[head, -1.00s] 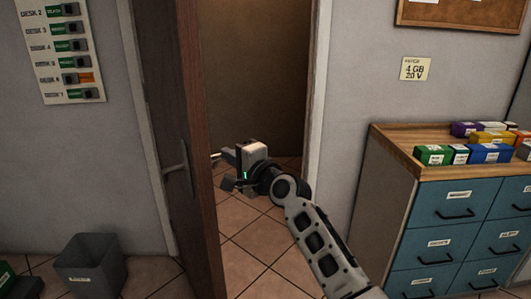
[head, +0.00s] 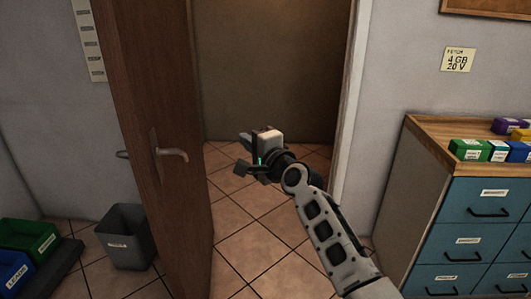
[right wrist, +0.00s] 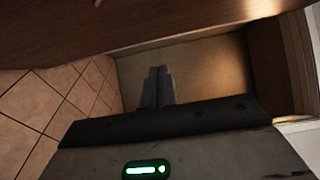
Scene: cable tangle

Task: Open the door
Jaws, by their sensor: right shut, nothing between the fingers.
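The brown door (head: 150,90) stands ajar at the left of the doorway, its broad face and free edge visible in the head view. A metal lever handle (head: 172,155) is on the face toward the opening, and part of another handle (head: 123,154) shows on the other side. My right gripper (head: 243,152) is in the door opening, right of the handle and apart from it. Its fingers show together and empty in the right wrist view (right wrist: 157,88), where the door (right wrist: 130,25) spans the top. My left gripper is not in view.
A grey bin (head: 125,240) stands on the tiled floor left of the door, beside green and blue boxes (head: 30,245). A blue-drawered cabinet (head: 480,220) stands right of the doorway. The floor (head: 240,220) in the opening is clear.

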